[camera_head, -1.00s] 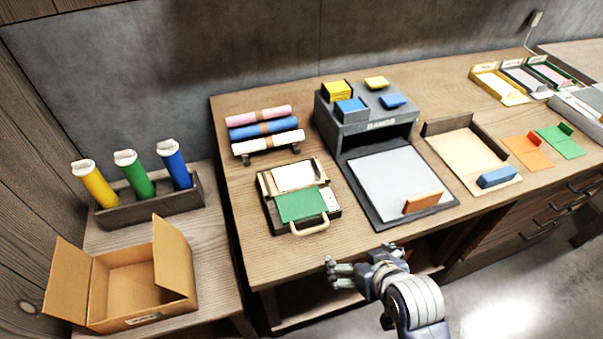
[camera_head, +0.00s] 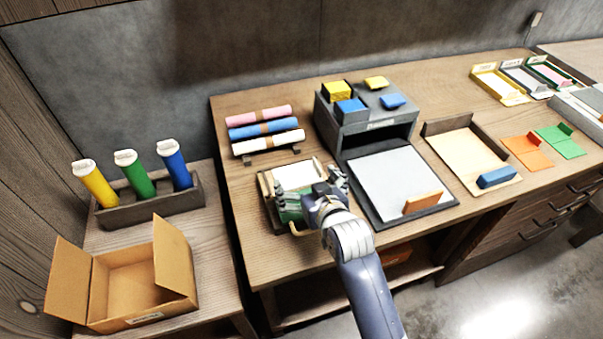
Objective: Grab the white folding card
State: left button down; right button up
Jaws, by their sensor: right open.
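A white card (camera_head: 293,174) lies in the back part of a dark frame with a tan rim (camera_head: 264,184) on the wooden desk. A green panel (camera_head: 288,213) sits at the front of this frame, with a tan handle (camera_head: 297,231) at its front edge. My right gripper (camera_head: 308,186) is open above the frame, fingers pointing to the back over the green panel and near the card's front edge. It hides much of the green panel and the frame's right side. I cannot tell whether it touches anything. My left gripper is out of view.
A grey pad (camera_head: 383,180) with an orange block (camera_head: 423,202) lies just right of the gripper, before a grey box (camera_head: 368,130). Rolls (camera_head: 263,129) on a rack stand behind the frame. An open cardboard box (camera_head: 125,275) stands lower left. The desk left of the frame is bare.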

aim_at(299, 179)
jog(key=shift+p+x, duration=0.3)
jog(key=shift+x, duration=2.25)
jog(key=shift+r, duration=0.1)
jog(key=c, duration=0.4)
